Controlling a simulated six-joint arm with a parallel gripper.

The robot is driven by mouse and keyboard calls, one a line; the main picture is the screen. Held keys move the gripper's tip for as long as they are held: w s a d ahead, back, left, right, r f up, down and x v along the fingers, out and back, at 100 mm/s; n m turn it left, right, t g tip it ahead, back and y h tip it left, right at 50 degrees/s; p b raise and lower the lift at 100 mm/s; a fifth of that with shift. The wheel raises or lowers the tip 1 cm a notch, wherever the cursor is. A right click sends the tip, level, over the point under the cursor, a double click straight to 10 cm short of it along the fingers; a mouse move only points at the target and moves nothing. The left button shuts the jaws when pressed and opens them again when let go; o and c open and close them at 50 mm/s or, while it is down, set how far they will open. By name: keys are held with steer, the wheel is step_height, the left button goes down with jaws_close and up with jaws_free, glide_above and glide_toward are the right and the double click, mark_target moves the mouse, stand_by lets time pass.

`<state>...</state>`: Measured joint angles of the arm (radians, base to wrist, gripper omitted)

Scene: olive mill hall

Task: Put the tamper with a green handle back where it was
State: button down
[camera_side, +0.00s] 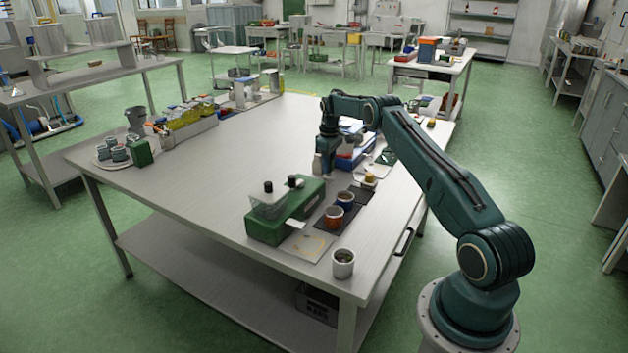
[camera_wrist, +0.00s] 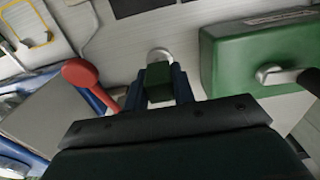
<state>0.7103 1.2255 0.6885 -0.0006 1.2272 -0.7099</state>
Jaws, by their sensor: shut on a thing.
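My gripper (camera_side: 326,172) is above the table, beside the blue box and behind the green box in the side view. In the wrist view its blue fingers (camera_wrist: 159,92) are shut on the tamper's green handle (camera_wrist: 158,76). The tamper's silver end (camera_wrist: 159,54) sticks out beyond the fingertips. In the side view I cannot make out the tamper at the gripper's tip. I cannot tell whether its end touches the table. A light plate with a yellow outline (camera_wrist: 40,40) lies at the upper left of the wrist view.
The green box (camera_side: 264,230) stands close by; it is at the right in the wrist view (camera_wrist: 235,62). A red-knobbed part (camera_wrist: 80,72) is close on the left. Cups (camera_side: 343,262) and dark mats line the table's right side. The table's middle (camera_side: 225,160) is clear.

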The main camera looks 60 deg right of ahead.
steer(key=shift+f, duration=1.55)
steer(key=shift+f, duration=0.2)
steer(key=c, duration=1.2)
jaws_free()
steer(key=shift+o, duration=0.2)
steer(key=shift+r, duration=0.15)
step_height(320, 180, up, 12)
steer(key=shift+r, duration=0.1)
